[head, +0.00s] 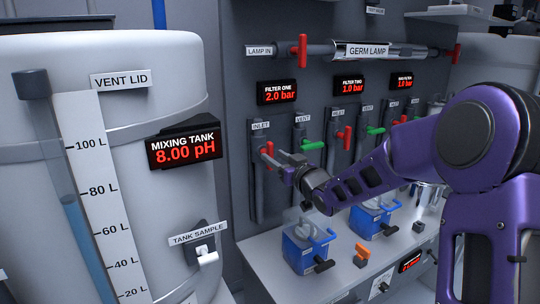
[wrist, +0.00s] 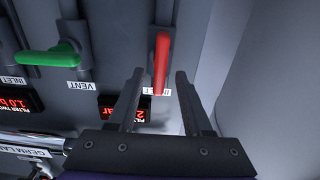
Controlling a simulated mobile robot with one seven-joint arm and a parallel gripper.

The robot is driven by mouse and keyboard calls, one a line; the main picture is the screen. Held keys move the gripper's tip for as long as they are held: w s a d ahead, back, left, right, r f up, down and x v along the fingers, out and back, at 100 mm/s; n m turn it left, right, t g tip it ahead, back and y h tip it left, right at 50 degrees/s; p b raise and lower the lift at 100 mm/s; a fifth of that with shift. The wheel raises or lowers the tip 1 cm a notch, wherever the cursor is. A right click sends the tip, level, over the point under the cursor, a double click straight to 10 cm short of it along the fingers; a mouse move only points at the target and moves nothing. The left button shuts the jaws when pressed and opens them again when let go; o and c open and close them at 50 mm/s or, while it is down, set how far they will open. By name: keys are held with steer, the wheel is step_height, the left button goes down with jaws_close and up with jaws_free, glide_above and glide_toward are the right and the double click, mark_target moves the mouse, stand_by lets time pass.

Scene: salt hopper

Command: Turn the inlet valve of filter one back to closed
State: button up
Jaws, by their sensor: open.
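The red handle of filter one's inlet valve (head: 267,149) sits below the INLET label, partly hidden by my gripper in the head view. In the wrist view the red handle (wrist: 161,62) looks roughly in line with its grey pipe. My gripper (head: 278,158) is at the handle. Its fingers (wrist: 160,75) are open in the wrist view, one on each side of the handle's end, with a visible gap on both sides. The filter one display (head: 277,92) reads 2.0 bar.
Filter one's green vent handle (head: 312,145) is close to the right, and it shows at left in the wrist view (wrist: 48,57). The mixing tank (head: 120,130) stands at left. Blue pump-like units (head: 303,250) are on the bench (head: 262,260) below.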

mark_target(272, 155)
steer(key=shift+x, duration=1.7)
jaws_close()
